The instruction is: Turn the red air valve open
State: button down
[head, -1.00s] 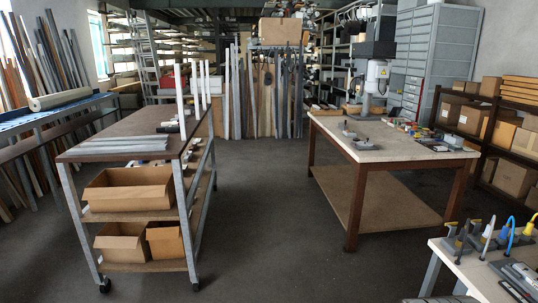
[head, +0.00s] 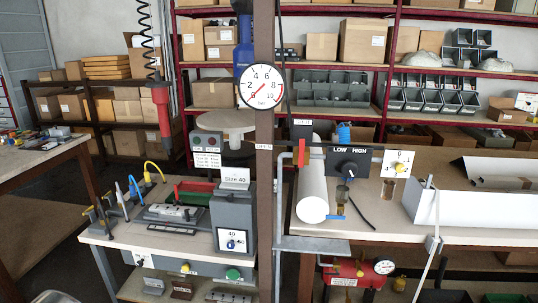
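A small red lever (head: 301,152), which looks like the air valve's handle, shows in the head view on a thin horizontal pipe just right of the brown post (head: 265,190). The lever stands about upright. A label (head: 263,147) that seems to read OPEN is to its left, and another small label (head: 302,122) is above it; I cannot read that one surely. A round bar gauge (head: 262,86) is on the post above the lever. My gripper is not in view.
A white roll (head: 312,185) lies just below the lever. A black LOW/HIGH switch panel (head: 348,161) is to its right. A red tool (head: 161,108) hangs on a coiled hose at left. A bench with tools (head: 150,236) stands in front; a red tank (head: 352,271) is below.

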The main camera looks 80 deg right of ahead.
aim_at(302, 140)
jog(key=k, duration=1)
jog(key=z, duration=0.4)
jog(key=i, duration=0.35)
jog(key=z, duration=1.8)
